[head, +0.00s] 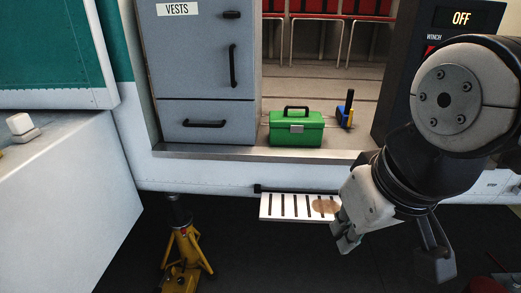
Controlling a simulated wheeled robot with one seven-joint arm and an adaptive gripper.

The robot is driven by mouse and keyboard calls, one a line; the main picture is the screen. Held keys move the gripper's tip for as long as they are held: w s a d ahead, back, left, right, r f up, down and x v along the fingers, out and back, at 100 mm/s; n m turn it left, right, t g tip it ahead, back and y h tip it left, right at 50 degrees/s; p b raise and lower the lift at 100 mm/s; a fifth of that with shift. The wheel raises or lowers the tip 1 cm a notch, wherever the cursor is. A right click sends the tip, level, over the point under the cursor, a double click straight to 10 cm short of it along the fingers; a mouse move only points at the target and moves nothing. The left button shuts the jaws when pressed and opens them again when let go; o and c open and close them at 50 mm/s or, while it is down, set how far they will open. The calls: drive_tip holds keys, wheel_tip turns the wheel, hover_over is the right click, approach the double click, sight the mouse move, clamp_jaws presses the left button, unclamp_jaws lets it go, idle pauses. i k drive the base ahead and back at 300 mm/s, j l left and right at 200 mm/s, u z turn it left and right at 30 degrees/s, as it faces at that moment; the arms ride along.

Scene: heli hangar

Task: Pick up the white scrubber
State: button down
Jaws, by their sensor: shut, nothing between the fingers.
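A small white block-like object (20,127) lies on the pale ledge (60,133) at the far left of the head view. It looks like the white scrubber, but it is too small to be sure. My gripper (348,240) hangs at the lower right, pointing down, in front of the slatted white step. It is shut and holds nothing. It is far to the right of the white object and not touching it.
A green toolbox (297,128) and a blue-and-black tool (346,110) stand on the cabin floor beside the grey vests cabinet (207,75). A slatted step (290,207) juts out below. A yellow jack stand (184,255) stands on the dark floor.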

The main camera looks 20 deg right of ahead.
sight(21, 125)
drive_tip(key=u, duration=0.35)
drive_tip(key=i+u, duration=0.2)
drive_tip(key=u, duration=0.25)
drive_tip(key=i+u, duration=0.2)
drive_tip(key=u, duration=0.25)
drive_tip(key=i+u, duration=0.25)
drive_tip(key=u, duration=0.2)
